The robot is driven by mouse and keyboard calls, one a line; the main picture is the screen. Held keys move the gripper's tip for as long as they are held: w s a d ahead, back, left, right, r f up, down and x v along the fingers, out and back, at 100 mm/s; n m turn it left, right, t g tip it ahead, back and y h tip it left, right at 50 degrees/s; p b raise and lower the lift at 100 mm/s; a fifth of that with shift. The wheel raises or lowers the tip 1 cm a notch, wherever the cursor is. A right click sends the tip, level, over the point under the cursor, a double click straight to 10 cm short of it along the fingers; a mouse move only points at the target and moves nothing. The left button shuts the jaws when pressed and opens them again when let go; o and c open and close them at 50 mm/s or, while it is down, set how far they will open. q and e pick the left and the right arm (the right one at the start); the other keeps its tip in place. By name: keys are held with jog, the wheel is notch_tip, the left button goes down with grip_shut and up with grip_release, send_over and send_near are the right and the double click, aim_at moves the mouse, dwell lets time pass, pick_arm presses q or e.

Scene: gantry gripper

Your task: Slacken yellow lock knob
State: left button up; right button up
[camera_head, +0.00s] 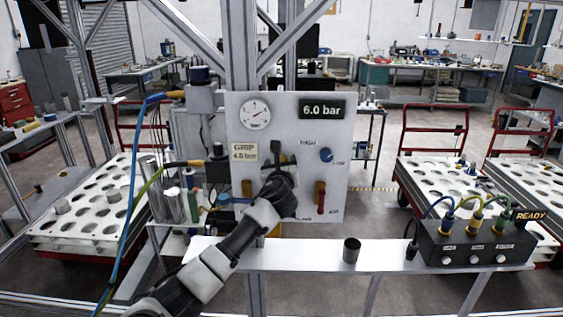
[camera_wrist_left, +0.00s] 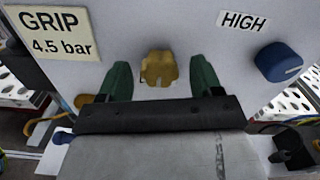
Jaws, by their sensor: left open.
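The yellow lock knob (camera_wrist_left: 158,69) is a lobed knob on the pale panel (camera_head: 233,113), below and between the GRIP 4.5 bar label and the HIGH label in the left wrist view. My left gripper (camera_head: 280,157) is in front of the panel in the head view, and its arm mostly hides the knob there. In the left wrist view, its two green fingers stand open, one on each side of the knob, with a visible gap on both sides. My right gripper is not in view.
A blue knob (camera_head: 326,155) sits right of the gripper, and a red-handled lever (camera_head: 320,200) lower right. A gauge (camera_head: 255,114) and a 6.0 bar display (camera_head: 322,109) are above. A shelf below carries a dark cup (camera_head: 351,250) and a READY box (camera_head: 470,246).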

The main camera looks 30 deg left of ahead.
pick_arm(q)
jog(key=shift+w+a, duration=0.15)
jog(key=shift+w, duration=0.15)
jog(key=shift+c, duration=0.3)
jog(key=c, duration=0.8)
jog(key=shift+c, duration=0.2)
